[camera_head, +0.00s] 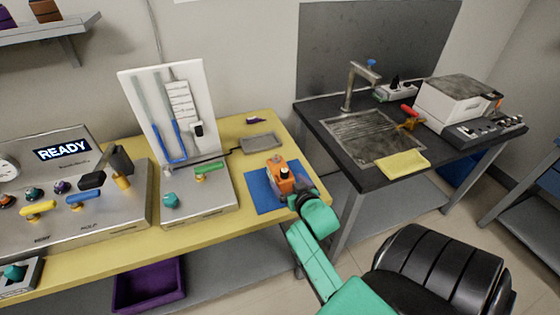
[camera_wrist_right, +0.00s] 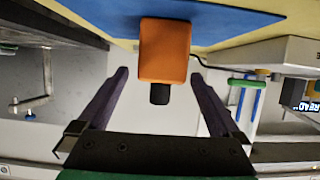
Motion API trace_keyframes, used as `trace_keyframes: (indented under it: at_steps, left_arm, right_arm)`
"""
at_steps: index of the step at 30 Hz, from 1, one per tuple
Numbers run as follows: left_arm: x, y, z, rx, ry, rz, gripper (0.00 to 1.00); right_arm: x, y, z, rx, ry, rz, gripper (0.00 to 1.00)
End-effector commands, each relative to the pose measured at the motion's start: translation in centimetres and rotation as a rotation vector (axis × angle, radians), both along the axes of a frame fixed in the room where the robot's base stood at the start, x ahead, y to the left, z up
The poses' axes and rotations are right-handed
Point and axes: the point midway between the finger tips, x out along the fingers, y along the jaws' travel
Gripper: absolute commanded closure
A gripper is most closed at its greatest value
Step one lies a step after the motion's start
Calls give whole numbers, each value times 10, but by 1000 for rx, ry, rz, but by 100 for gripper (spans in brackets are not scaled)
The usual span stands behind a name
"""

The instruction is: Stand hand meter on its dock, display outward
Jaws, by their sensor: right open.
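The hand meter (camera_head: 284,170) is an orange block with a dark part, on a blue mat (camera_head: 255,190) at the right end of the yellow bench. In the right wrist view the orange body (camera_wrist_right: 165,50) has a black stub (camera_wrist_right: 160,94) and lies between the finger lines. My right gripper (camera_wrist_right: 160,73) is open, with visible gaps on both sides of the orange body. In the head view it is at the meter, mostly hidden by my teal arm. A flat grey piece (camera_head: 262,142) with a dark cable, possibly the dock, lies behind the mat. The meter's display cannot be made out.
Left of the mat stands a grey unit with a white upright panel (camera_head: 172,100) and blue tubes. A console with a READY screen (camera_head: 62,149) is farther left. A dark sink counter (camera_head: 330,125) is to the right, across a gap.

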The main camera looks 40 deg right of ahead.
Motion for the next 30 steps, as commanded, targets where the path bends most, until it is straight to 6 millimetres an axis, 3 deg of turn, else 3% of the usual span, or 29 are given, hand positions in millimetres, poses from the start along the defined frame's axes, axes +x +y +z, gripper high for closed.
trace_keyframes:
  at_steps: [12,20,28,30]
  left_arm:
    - [-1,1,7,1,3,0,0]
    - [-2,1,7,2,3,0,0]
    - [-2,1,7,2,3,0,0]
    - [-2,1,7,2,3,0,0]
  right_arm:
    - [60,-19,-23,0,1,1,0]
    - [66,-21,-27,0,2,1,0]
    - [66,-20,-27,0,2,1,99]
    - [66,-20,-25,-2,-1,2,100]
